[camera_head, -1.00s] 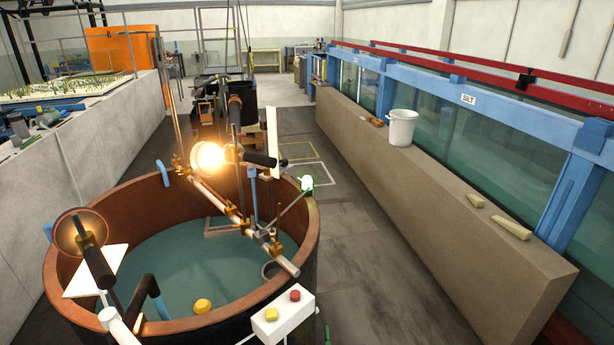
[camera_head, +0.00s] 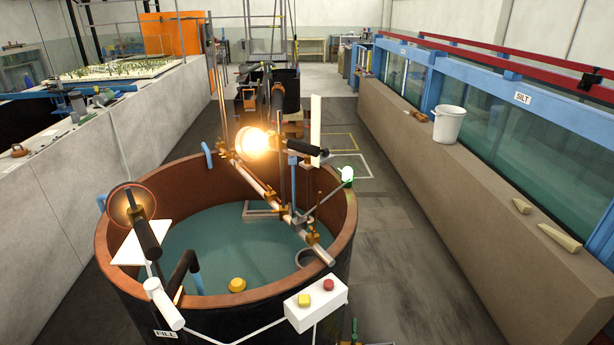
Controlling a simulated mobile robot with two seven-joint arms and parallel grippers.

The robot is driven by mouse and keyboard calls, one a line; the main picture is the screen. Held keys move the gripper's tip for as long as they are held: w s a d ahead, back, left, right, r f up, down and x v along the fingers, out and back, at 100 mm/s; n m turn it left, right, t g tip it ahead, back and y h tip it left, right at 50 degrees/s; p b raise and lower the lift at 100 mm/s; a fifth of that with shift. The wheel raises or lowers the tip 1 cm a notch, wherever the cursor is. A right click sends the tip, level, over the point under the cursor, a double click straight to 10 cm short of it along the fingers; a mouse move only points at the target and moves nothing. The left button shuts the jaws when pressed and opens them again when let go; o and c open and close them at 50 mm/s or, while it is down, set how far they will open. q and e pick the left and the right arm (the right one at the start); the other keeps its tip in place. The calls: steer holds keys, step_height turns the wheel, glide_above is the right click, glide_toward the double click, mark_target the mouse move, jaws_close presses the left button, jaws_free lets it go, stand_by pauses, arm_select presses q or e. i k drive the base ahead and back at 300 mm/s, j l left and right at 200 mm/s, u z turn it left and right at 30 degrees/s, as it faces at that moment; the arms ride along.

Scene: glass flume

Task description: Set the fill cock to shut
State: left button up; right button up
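A white label reading FILL (camera_head: 165,334) is on the dark outer wall of the round tank (camera_head: 343,222), at the bottom left. I cannot make out a fill cock with certainty. A black bent pipe (camera_head: 184,268) with a blue lower part stands at the tank's near left rim, close above the label. A small brass and green fitting (camera_head: 352,341) is cut off by the bottom edge, and its setting cannot be read. Neither of my grippers is in view.
A glowing lamp (camera_head: 256,142) and a metal rail (camera_head: 258,185) stand over the water. A white box (camera_head: 316,303) with yellow and red buttons is at the near rim. A white bucket (camera_head: 448,124) stands on the ledge at right. The floor (camera_head: 410,245) between tank and ledge is clear.

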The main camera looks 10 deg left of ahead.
mark_target(152, 287)
steer(key=u, duration=1.15)
